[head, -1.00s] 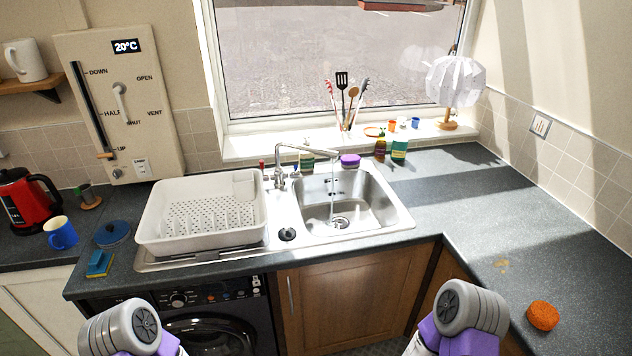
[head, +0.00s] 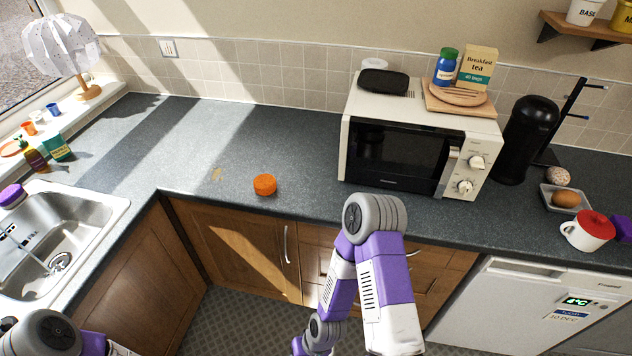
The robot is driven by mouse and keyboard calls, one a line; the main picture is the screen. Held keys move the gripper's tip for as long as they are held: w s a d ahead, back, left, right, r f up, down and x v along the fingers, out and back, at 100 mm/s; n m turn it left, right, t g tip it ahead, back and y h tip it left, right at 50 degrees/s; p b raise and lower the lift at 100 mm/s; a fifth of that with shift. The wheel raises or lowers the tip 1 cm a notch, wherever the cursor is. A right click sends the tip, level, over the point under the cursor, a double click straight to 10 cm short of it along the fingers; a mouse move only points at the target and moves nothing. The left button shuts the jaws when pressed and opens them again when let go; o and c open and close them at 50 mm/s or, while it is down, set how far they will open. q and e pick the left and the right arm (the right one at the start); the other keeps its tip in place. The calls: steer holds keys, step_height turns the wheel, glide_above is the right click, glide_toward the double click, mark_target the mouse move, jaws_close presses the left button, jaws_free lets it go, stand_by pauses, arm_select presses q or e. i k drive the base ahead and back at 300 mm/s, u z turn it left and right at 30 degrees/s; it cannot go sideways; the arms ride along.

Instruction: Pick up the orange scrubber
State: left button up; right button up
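The orange scrubber (head: 265,184) is a small round orange pad. It lies on the dark grey worktop (head: 240,135) near its front edge, left of the microwave. Nothing touches it. My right arm reaches up in the middle of the head view, to the right of the scrubber and in front of the counter. My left arm shows at the bottom left corner, near the sink. Neither gripper's fingers show in the view.
A white microwave (head: 470,172) stands right of the scrubber. The sink (head: 75,225) is at the left. A white mug with a red top (head: 590,232) and a black cylinder (head: 527,140) stand farther right. The worktop around the scrubber is clear.

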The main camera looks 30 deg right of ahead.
mark_target(265, 184)
steer(key=u, duration=0.55)
steer(key=i, duration=0.9)
steer(key=z, duration=0.65)
